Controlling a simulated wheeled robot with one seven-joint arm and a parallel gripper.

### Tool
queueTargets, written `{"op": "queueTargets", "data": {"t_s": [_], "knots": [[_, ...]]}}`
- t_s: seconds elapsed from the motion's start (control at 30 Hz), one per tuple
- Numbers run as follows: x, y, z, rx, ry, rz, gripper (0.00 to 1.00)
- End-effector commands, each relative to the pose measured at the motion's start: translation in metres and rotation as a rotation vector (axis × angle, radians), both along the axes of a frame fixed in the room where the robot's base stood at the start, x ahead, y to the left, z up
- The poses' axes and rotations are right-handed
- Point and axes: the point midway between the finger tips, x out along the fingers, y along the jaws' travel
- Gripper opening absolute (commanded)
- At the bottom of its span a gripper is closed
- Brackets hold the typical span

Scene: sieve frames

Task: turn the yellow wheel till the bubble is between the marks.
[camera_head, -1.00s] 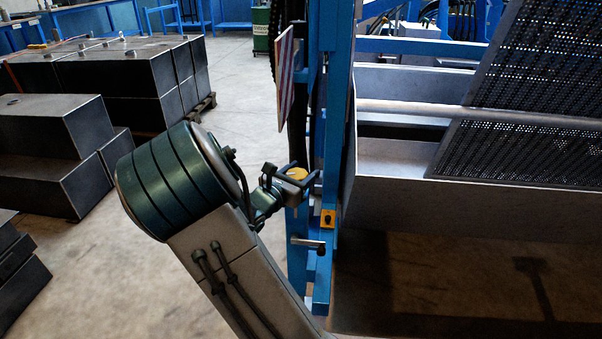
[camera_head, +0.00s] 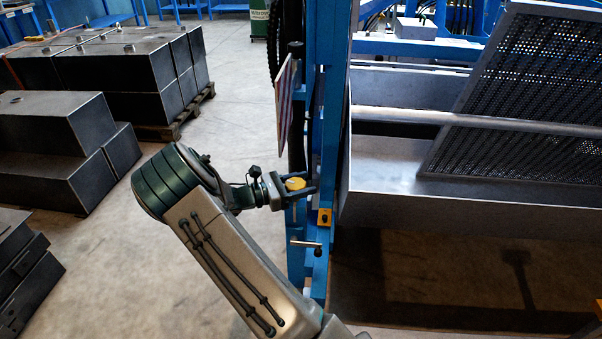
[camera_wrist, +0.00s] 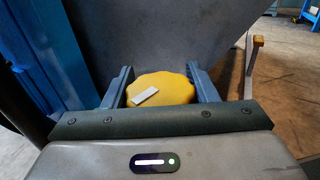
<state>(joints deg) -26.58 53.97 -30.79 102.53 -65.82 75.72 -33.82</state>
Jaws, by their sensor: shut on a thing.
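The yellow wheel (camera_head: 295,183) sits on the side of a blue upright post (camera_head: 327,130). My gripper (camera_head: 306,184) has its two fingers on either side of the wheel and is shut on it. In the wrist view the scalloped yellow wheel (camera_wrist: 162,89) lies between the dark blue-grey fingers of my gripper (camera_wrist: 163,88). A small pale rectangle (camera_wrist: 145,96) lies on top of the wheel, tilted; I cannot make out a bubble or marks in it.
A grey trough (camera_head: 430,180) with perforated screens stands right. Dark metal boxes (camera_head: 60,150) stand left, with clear floor between.

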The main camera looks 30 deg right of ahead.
Motion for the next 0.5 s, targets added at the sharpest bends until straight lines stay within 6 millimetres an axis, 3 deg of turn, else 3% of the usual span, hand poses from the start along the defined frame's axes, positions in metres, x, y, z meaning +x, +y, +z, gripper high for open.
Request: {"op": "queueTargets", "data": {"t_s": [0.5], "knots": [[-0.0039, 0.0012, -0.0006, 0.000, 0.002, -0.211, 0.30]]}}
